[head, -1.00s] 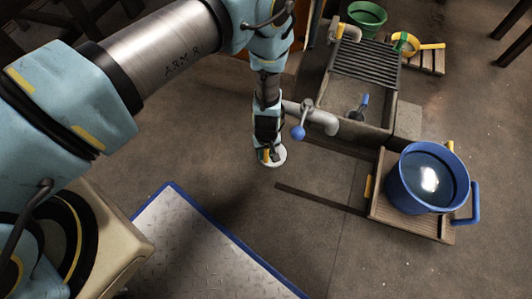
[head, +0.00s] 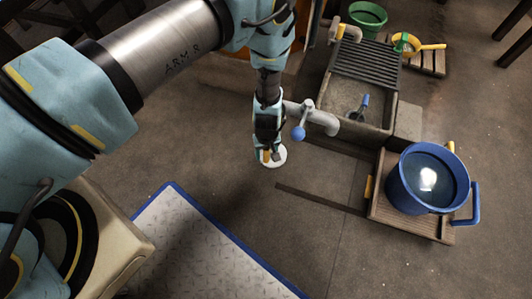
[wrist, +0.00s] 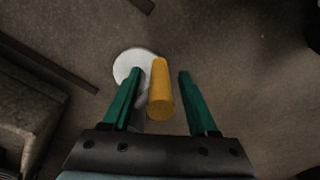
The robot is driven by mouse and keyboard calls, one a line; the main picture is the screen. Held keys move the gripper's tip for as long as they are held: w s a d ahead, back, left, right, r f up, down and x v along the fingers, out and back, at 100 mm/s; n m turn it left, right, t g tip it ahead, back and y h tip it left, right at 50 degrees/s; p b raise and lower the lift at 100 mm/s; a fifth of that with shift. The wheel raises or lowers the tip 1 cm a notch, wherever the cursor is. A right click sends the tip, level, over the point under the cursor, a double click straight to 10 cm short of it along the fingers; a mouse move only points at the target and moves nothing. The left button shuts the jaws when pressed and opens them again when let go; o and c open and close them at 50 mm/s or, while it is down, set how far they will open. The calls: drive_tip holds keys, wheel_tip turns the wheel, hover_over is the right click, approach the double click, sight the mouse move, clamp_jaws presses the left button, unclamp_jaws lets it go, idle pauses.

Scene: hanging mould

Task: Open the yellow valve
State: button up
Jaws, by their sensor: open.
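In the wrist view a yellow cylindrical handle (wrist: 160,95) lies between the two green fingers of my gripper (wrist: 159,68), which is open. There are gaps on both sides, narrower on the left. A pale round disc (wrist: 134,65) shows beyond the handle, with a grey part partly hidden between them. In the head view my gripper (head: 266,146) points down over the same pale disc (head: 277,157). A bit of yellow (head: 266,156) shows at the fingertips; the rest of the handle is hidden by the gripper.
A stone basin (head: 335,103) with a grate, a blue bucket (head: 405,195) of water and a green bucket (head: 366,17) stand further right.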

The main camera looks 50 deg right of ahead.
wheel_tip(320, 180, up, 10)
drive_tip(key=shift+r+p, duration=0.1)
drive_tip(key=shift+p, duration=0.85)
